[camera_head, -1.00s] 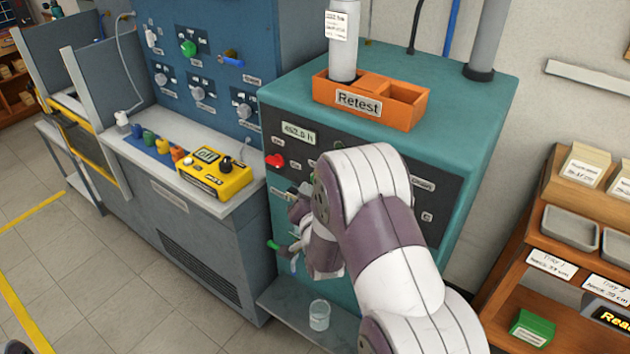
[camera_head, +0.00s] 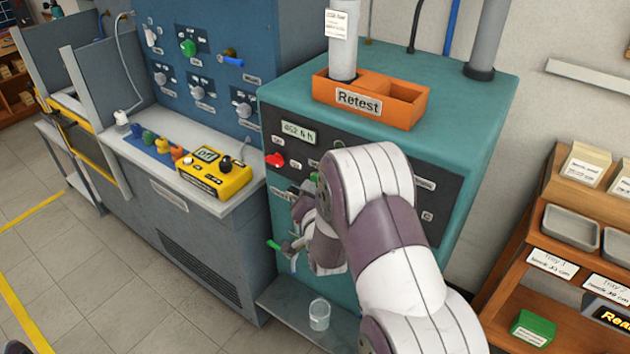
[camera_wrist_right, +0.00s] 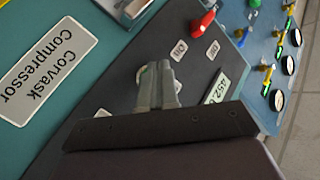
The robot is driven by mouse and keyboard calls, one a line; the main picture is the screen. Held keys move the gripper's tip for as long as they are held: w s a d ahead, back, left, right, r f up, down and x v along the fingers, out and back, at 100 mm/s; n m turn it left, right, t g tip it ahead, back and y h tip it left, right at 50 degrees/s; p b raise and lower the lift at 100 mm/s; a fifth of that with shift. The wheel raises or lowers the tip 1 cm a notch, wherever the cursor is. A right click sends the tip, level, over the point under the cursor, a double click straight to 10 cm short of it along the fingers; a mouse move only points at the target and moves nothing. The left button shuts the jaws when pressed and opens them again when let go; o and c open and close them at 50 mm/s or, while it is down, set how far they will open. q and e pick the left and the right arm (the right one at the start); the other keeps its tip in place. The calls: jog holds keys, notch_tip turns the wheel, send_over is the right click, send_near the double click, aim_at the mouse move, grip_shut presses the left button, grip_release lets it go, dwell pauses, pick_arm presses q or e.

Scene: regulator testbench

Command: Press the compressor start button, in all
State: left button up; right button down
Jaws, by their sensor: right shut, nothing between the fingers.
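The compressor is a teal cabinet (camera_head: 462,130) with a dark control panel, and a "Corvask Compressor" label (camera_wrist_right: 45,68) shows in the right wrist view. A small green spot (camera_head: 314,177), perhaps the start button, shows on the panel beside my right wrist. My right gripper (camera_head: 299,203) is low in front of the panel, largely hidden by its own arm. In the right wrist view, its shut, empty fingers (camera_wrist_right: 158,84) point at the panel. A pale rounded rim (camera_wrist_right: 141,75) shows just behind them, mostly covered; I cannot tell whether they touch it.
A red knob (camera_head: 274,160) and hour display (camera_head: 299,132) are on the panel's left. A green-handled valve (camera_head: 273,245) sticks out below. A glass beaker (camera_head: 319,314) stands on the low shelf. An orange Retest tray (camera_head: 371,98) sits on top. A wooden rack (camera_head: 535,255) stands at right.

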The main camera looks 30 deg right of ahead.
jog(key=shift+w+d, duration=0.2)
jog(key=shift+d, duration=0.2)
dwell(0.7)
dwell(0.3)
jog(key=shift+s+a, duration=0.35)
jog(key=shift+a, duration=0.45)
jog(key=a, duration=0.1)
jog(key=s+a, duration=0.1)
jog(key=a, duration=0.1)
jog(key=s+a, duration=0.1)
jog(key=shift+a, duration=0.3)
dwell(0.5)
